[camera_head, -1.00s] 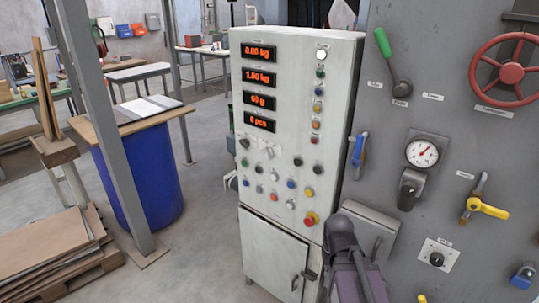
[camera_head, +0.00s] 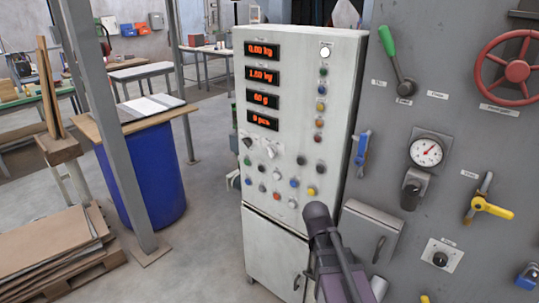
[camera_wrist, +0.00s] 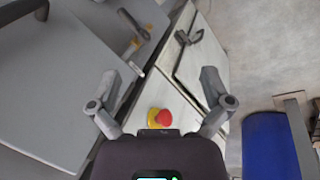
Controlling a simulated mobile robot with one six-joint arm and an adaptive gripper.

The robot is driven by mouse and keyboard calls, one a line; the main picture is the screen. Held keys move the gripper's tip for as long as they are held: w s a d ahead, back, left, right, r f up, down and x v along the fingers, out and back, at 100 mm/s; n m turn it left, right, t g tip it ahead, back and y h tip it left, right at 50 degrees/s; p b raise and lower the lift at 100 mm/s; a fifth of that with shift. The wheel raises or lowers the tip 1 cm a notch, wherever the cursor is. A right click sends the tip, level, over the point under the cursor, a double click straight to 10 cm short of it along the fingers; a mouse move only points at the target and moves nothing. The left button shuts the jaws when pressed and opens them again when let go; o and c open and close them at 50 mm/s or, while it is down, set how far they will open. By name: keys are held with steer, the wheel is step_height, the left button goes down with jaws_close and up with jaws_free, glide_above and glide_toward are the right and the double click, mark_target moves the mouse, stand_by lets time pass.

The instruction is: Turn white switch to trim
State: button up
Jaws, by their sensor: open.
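The pale control cabinet (camera_head: 263,225) stands in the middle of the head view. A white switch (camera_head: 271,152) sits on its panel, below the red number displays, among several other knobs. Its small label is too small to read, so I cannot tell its setting. In the head view my arm rises from the bottom in front of the cabinet's right side, below and right of the white switch; its fingers cannot be made out there. In the wrist view my gripper (camera_wrist: 160,80) is open and empty, its fingers wide apart. The white switch is not seen there.
A red emergency button (camera_wrist: 160,117) on a yellow base lies low between my fingers in the wrist view. A grey box (camera_head: 367,236), a gauge (camera_head: 426,152) and a yellow-handled valve (camera_head: 490,207) are on the wall to the right. A blue drum (camera_head: 146,175) stands left.

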steer(key=w+a+r+n+t+h, duration=0.2)
steer(key=w+a+n+h, duration=0.1)
steer(key=w, duration=0.6)
steer(key=n+t+h+b, duration=0.2)
steer(key=n+t+h, duration=0.3)
steer(key=n+t, duration=0.6)
glide_toward(269, 155)
steer(key=shift+s+a+r, duration=0.2)
steer(key=shift+s+a, duration=0.35)
steer(key=shift+s, duration=0.05)
steer(key=shift+s+a+r, duration=0.25)
steer(key=shift+s+a, duration=0.3)
steer(key=shift+s, duration=0.05)
steer(key=shift+w+d, duration=0.1)
steer(key=shift+w, duration=0.05)
steer(key=x, duration=1.3)
steer(key=shift+w+f, duration=0.2)
steer(key=shift+w, duration=0.05)
steer(key=c, duration=1.1)
